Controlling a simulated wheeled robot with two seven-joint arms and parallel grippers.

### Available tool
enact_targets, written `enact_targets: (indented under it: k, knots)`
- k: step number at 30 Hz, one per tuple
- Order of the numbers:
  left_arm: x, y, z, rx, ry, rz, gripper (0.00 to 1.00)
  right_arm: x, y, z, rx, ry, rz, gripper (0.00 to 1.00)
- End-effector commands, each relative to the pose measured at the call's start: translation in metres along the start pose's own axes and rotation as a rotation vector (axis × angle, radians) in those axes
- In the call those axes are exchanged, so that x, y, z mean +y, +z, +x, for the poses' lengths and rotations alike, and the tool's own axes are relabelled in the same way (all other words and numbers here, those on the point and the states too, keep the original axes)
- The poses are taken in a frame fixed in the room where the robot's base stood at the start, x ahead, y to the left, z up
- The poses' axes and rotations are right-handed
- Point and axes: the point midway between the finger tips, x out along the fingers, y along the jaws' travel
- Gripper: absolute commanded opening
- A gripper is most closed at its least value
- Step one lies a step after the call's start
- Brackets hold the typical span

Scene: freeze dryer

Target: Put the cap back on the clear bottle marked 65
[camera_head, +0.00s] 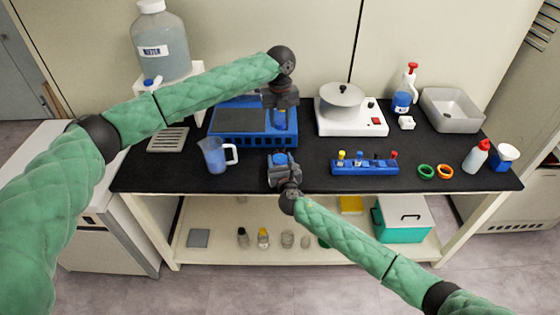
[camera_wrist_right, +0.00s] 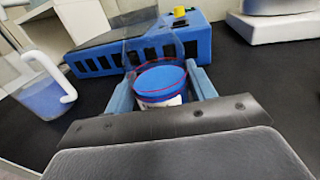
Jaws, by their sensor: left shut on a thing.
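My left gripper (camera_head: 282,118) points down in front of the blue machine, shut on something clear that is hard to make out. A clear, see-through shape also shows in the right wrist view (camera_wrist_right: 150,45), just behind the blue-topped container. My right gripper (camera_wrist_right: 163,88) has its fingers on both sides of this blue-topped container (camera_wrist_right: 160,78), which has a red ring and a white label lower down. Its blue top (camera_head: 279,157) also shows in the head view, near the table's front edge. Whether the fingers touch it is unclear. I cannot read a 65 anywhere.
A clear jug (camera_head: 212,155) stands left of my right gripper. A blue rack with coloured caps (camera_head: 365,167) stands to its right. The blue machine (camera_head: 230,135) and a white heater (camera_head: 350,122) are behind. The black table (camera_head: 318,183) has free room between them.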

Motion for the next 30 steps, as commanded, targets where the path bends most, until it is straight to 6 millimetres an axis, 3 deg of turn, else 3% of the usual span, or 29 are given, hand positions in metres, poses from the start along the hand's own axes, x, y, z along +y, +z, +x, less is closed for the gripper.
enact_targets:
  k: [1, 3, 8, 19, 30]
  knots:
    - [0.000, 0.000, 0.000, 0.000, 0.000, 0.000, 0.14, 0.000, 0.000, 0.000, 0.000, 0.000, 0.000, 0.26]
    - [0.000, 0.000, 0.000, 0.000, 0.000, 0.000, 0.14, 0.000, 0.000, 0.000, 0.000, 0.000, 0.000, 0.14]
    - [0.000, 0.000, 0.006, 0.001, 0.000, 0.000, 0.14, 0.000, 0.000, 0.000, 0.000, 0.000, 0.000, 0.14]
    - [0.000, -0.001, 0.047, 0.001, 0.000, 0.000, 0.14, 0.000, 0.000, 0.000, 0.000, 0.000, 0.000, 0.14]
    - [0.000, 0.000, 0.049, 0.000, 0.000, 0.000, 0.14, 0.000, 0.000, 0.000, 0.000, 0.000, 0.000, 0.14]
